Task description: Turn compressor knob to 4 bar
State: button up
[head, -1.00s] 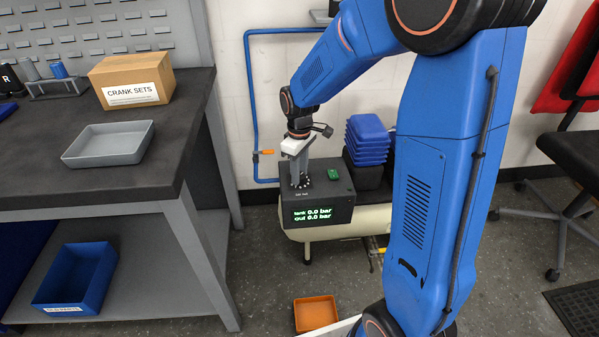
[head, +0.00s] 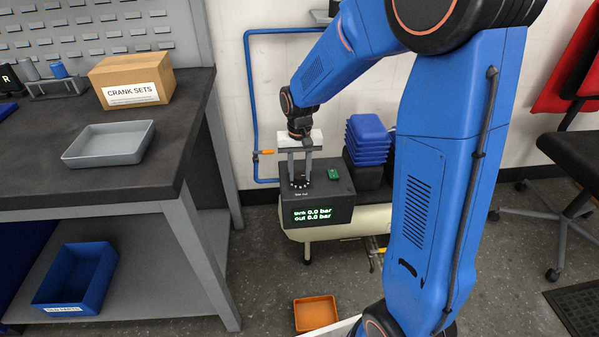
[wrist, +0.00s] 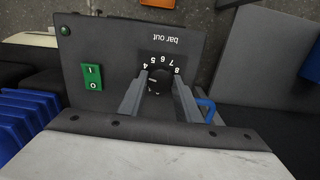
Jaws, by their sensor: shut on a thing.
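The dark compressor box (head: 335,205) sits on a cream tank, its green display (head: 307,214) reading tank 0.0 bar and out 0.0 bar. My gripper (head: 300,180) points down onto the box top. In the wrist view my gripper (wrist: 158,88) is shut on the black round knob (wrist: 159,78), one finger on each side. Upside-down numbers 4 to 8 and the words "bar out" show on the panel (wrist: 120,45). The rest of the scale is hidden, and I cannot tell the knob's exact setting.
A green rocker switch (wrist: 91,77) is on the panel beside the knob. Blue stacked bins (head: 367,140) stand right of the box. A workbench (head: 150,185) is on the left, and an orange tray (head: 316,314) lies on the floor.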

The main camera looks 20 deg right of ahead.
aim_at(300, 175)
jog(key=shift+m, duration=1.6)
jog(key=o, duration=1.1)
jog(key=shift+c, duration=0.2)
notch_tip(300, 175, up, 18)
jog(key=shift+f, duration=0.25)
